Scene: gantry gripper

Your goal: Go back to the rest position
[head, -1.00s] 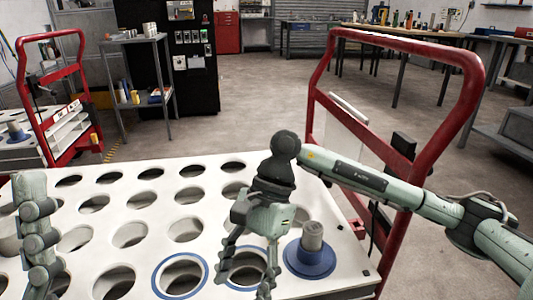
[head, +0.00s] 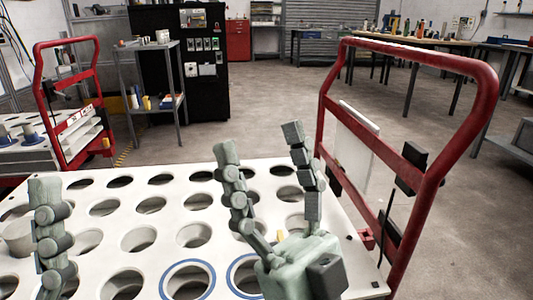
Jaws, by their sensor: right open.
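My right gripper (head: 259,143) stands over the right part of a white table with rows of round holes (head: 170,215). Its two fingers point up and away from me, spread wide apart with nothing between them. Its palm covers the table's near right corner area. My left gripper (head: 50,230) shows at the left edge as one upright jointed finger over the table; the rest of it is out of view, so its opening cannot be told.
A red tubular handle frame (head: 480,100) rises along the table's right side. Two blue-ringed holes (head: 187,265) lie at the near edge. A grey shelf stand (head: 150,85), a black cabinet (head: 205,80) and another red-framed cart (head: 75,95) stand behind. Open floor lies between.

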